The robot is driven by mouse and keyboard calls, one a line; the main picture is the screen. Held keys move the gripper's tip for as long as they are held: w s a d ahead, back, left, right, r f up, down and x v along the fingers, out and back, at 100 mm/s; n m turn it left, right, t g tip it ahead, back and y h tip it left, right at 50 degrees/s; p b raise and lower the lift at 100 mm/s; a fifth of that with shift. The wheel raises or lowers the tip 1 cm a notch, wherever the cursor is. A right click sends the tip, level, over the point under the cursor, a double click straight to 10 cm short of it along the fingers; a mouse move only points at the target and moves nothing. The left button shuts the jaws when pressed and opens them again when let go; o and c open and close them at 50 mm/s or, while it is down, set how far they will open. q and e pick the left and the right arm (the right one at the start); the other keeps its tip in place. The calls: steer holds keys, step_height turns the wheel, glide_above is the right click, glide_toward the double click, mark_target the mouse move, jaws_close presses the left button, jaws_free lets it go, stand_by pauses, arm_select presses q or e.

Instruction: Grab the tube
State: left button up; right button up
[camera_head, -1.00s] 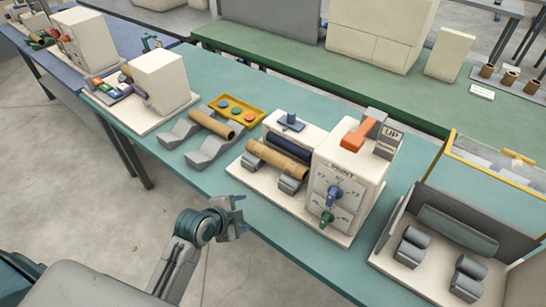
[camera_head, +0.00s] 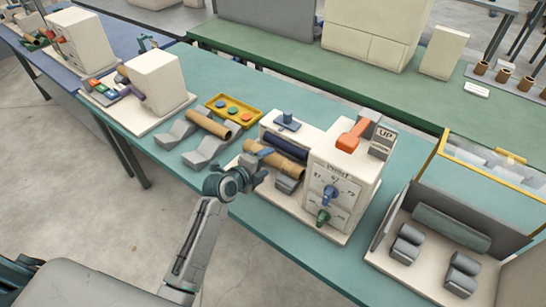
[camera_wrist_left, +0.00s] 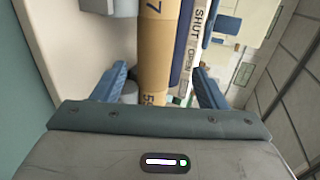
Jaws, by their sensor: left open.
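A brown cardboard tube (camera_head: 287,168) lies in the print machine (camera_head: 335,195), in front of a dark blue roller (camera_head: 283,147) and on grey rests. My left gripper (camera_head: 257,170) is at the tube's left part, on its near side, and hides some of it. In the left wrist view the tube (camera_wrist_left: 158,40), with dark numerals, runs between the two open blue fingers (camera_wrist_left: 158,84). Clear space shows beside the fingers, and I cannot tell whether they touch it. Another brown tube (camera_head: 208,123) rests on two grey stands left of the machine. My right gripper is out of view.
A yellow tray with coloured buttons (camera_head: 235,110) stands behind the other tube. The machine has an orange lever (camera_head: 354,134) and blue and green knobs. A station with grey rollers (camera_head: 463,272) is at the right. Open floor lies in front of the table.

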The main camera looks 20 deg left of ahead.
mark_target(270, 161)
arm_select(q)
steer(key=shift+p+x, duration=0.6)
steer(key=shift+x, duration=0.2)
steer(key=x, duration=0.2)
steer(key=p+x, duration=0.1)
steer(key=x, duration=0.1)
steer(key=shift+a+f, duration=0.15)
steer(key=shift+f, duration=0.15)
steer(key=shift+s, duration=0.1)
steer(key=c, duration=1.1)
steer(key=shift+r, duration=0.15)
